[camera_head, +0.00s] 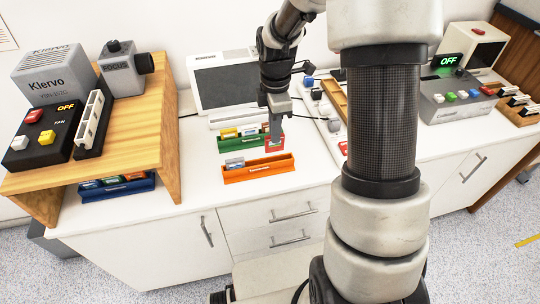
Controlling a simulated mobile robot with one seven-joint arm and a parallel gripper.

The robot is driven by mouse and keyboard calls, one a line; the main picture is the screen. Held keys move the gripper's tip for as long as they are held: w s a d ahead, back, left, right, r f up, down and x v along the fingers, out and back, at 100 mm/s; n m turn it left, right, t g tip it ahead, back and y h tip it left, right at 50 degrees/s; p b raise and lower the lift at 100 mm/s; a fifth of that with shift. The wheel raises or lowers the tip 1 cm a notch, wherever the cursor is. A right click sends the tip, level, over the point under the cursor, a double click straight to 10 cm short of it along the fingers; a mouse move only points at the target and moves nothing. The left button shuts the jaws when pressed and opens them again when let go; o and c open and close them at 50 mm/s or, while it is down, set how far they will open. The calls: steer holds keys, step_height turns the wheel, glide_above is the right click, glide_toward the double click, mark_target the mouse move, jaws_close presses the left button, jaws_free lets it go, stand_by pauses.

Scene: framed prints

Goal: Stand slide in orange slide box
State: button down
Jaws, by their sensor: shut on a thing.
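The orange slide box (262,171) lies at the front of the white counter, with a few slides (236,162) standing at its left end and its right part bare. The green slide box (230,145) is just behind it, with several slides (247,131) in it. My gripper (275,133) points down over the right end of the green box. It is shut on a slide with a red edge (274,145). The fingers hide part of that slide, and I cannot tell if it is clear of the green box.
A wooden shelf (125,150) on the left carries devices, with a blue slide box (115,188) under it. A grey switch console (455,98) is on the right. Bare counter lies in front of the orange box.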

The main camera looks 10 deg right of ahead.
mark_target(274, 151)
steer(key=shift+f+b, duration=0.45)
steer(key=shift+f, duration=2.9)
steer(key=shift+f, duration=0.1)
steer(key=shift+f, duration=0.15)
steer(key=c, duration=1.9)
jaws_free()
steer(key=shift+o, duration=0.2)
steer(key=shift+r, duration=0.2)
